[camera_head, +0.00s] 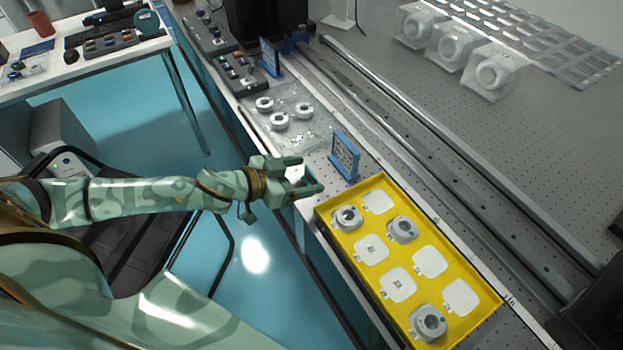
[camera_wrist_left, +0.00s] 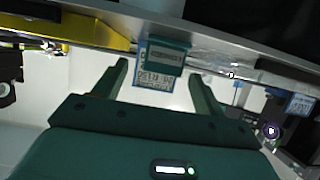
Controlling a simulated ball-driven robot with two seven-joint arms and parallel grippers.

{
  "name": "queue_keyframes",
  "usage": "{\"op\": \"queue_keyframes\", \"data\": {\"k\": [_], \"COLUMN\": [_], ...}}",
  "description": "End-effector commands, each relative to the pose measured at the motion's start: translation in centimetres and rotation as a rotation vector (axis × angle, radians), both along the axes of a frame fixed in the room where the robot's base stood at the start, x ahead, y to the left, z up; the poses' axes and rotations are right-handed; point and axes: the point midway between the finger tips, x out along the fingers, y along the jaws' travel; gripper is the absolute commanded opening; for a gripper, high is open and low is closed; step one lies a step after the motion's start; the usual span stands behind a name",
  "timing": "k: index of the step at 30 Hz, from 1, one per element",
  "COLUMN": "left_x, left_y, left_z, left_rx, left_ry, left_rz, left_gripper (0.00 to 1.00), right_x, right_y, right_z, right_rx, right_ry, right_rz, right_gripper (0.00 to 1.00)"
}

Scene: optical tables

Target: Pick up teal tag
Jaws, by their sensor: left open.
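A teal tag (camera_wrist_left: 168,57) with dark lettering shows in the left wrist view, in front of a blue-framed sign (camera_wrist_left: 152,79). It lies ahead of my left gripper (camera_wrist_left: 157,72), whose two fingers are apart with nothing gripped between them. In the head view my left gripper (camera_head: 312,174) is open at the table's near edge, just left of the blue-framed sign (camera_head: 344,157). I cannot make out the teal tag in the head view; the gripper may hide it. My right gripper is not in view.
A yellow tray (camera_head: 331,227) with grey mounts and white plates lies right of the gripper. White rings (camera_head: 279,121) sit on the table behind it. A long metal rail (camera_head: 450,150) runs beyond. A black chair (camera_head: 130,250) stands below my left arm.

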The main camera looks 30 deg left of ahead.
Motion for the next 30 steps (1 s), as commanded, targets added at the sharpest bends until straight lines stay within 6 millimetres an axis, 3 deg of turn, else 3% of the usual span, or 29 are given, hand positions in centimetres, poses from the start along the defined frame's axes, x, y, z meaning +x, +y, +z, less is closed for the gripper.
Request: {"op": "queue_keyframes", "data": {"k": [9,17,23,30], "left_x": [3.5,3.8,3.7,3.7], "left_y": [-1.7,-1.8,-1.8,-1.8], "left_z": [-1.9,-1.9,-1.9,-1.9], "left_rx": [0.0,0.0,0.0,0.0], "left_ry": [-0.001,0.0,0.0,0.0], "left_rz": [0.0,0.0,0.0,0.0], "left_gripper": [0.71,0.71,0.23,0.23], "right_x": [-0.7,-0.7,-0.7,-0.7], "right_y": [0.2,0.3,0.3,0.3], "right_z": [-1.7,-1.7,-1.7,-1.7], "right_rx": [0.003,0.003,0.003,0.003], "right_ry": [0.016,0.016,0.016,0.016], "right_rz": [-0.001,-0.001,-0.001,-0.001], "right_gripper": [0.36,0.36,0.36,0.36]}}
